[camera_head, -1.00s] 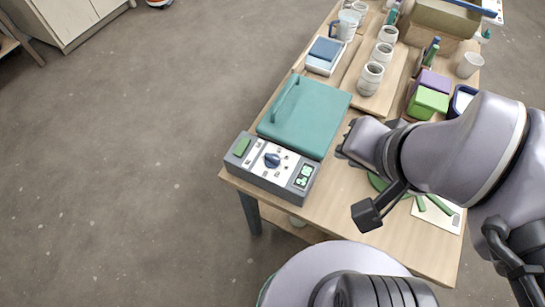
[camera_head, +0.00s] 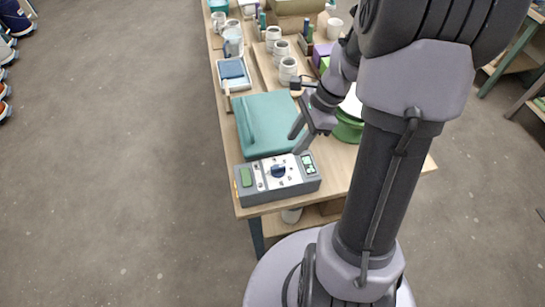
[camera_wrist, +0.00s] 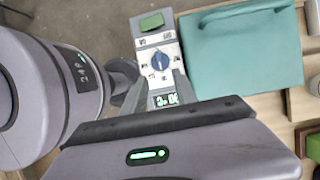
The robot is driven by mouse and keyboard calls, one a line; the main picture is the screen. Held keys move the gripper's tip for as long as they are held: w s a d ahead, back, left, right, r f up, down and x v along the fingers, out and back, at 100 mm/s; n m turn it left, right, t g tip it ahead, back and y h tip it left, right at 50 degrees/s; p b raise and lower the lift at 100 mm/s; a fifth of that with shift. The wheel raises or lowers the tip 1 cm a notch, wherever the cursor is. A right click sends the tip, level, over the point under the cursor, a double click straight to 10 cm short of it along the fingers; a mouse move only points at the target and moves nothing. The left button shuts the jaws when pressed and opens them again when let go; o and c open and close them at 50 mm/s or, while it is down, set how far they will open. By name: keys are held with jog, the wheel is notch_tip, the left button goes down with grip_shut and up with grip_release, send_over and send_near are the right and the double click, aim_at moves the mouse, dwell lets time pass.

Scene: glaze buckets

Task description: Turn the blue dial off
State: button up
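The blue dial (camera_head: 278,171) sits in the middle of the white face of a grey control box (camera_head: 256,196), at the table's near left corner. It also shows in the wrist view (camera_wrist: 160,61), with printed marks around it; I cannot surely read which mark it points to. My gripper (camera_head: 296,143) is open and empty, above and behind the box's right part. In the wrist view the two fingertips (camera_wrist: 158,88) are spread and reach toward the dial from below in the picture, apart from it. A green button (camera_wrist: 151,22) and a lit green display (camera_wrist: 166,100) flank the dial.
A teal lid or case (camera_head: 262,118) with a raised handle stands directly behind the box. White cups (camera_head: 288,71), a blue-topped scale (camera_head: 233,74) and a green bowl (camera_head: 348,127) are farther back.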

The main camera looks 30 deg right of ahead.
aim_at(278, 166)
jog(key=b+x, duration=0.3)
jog(key=x, duration=0.7)
jog(key=shift+a+f+b, duration=0.25)
jog(key=shift+f+b, duration=0.05)
jog(key=shift+f, duration=0.05)
grip_shut()
